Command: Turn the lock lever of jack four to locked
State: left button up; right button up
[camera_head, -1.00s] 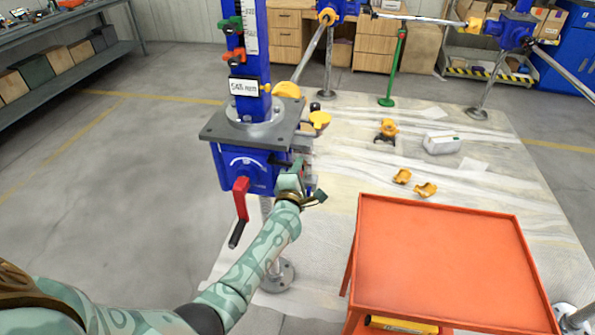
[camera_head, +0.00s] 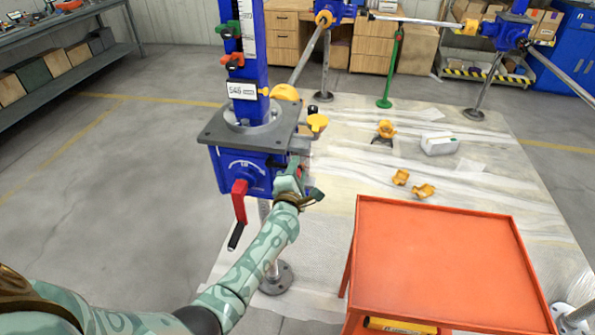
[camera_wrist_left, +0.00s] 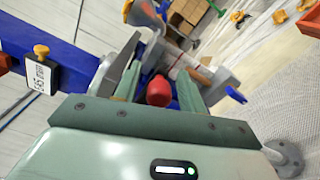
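The nearest jack is a blue screw jack (camera_head: 237,170) with a grey top plate (camera_head: 222,133), a small display (camera_head: 242,90) and a red crank (camera_head: 239,202) with a black grip. I cannot read a jack number on it. My left gripper (camera_head: 288,181) is at the right side of its blue housing, partly hidden by my wrist. In the left wrist view, the two green fingers (camera_wrist_left: 159,88) stand apart, with a red rounded knob (camera_wrist_left: 158,93) between them. Gaps show on both sides of the knob. I cannot tell whether it belongs to the lock lever. My right gripper is out of view.
An orange cart (camera_head: 445,262) stands at the right front. Yellow brackets (camera_head: 423,191) and a white container (camera_head: 440,145) lie on the floor sheet (camera_head: 345,170). Other blue jacks with pipes (camera_head: 505,30) stand behind. The floor left of the near jack is clear.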

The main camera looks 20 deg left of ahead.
pick_arm(q)
jog(key=shift+s, duration=0.1)
jog(key=p+v, duration=0.2)
jog(key=v, duration=1.4)
jog(key=shift+p, duration=0.4)
jog(key=shift+d, duration=0.15)
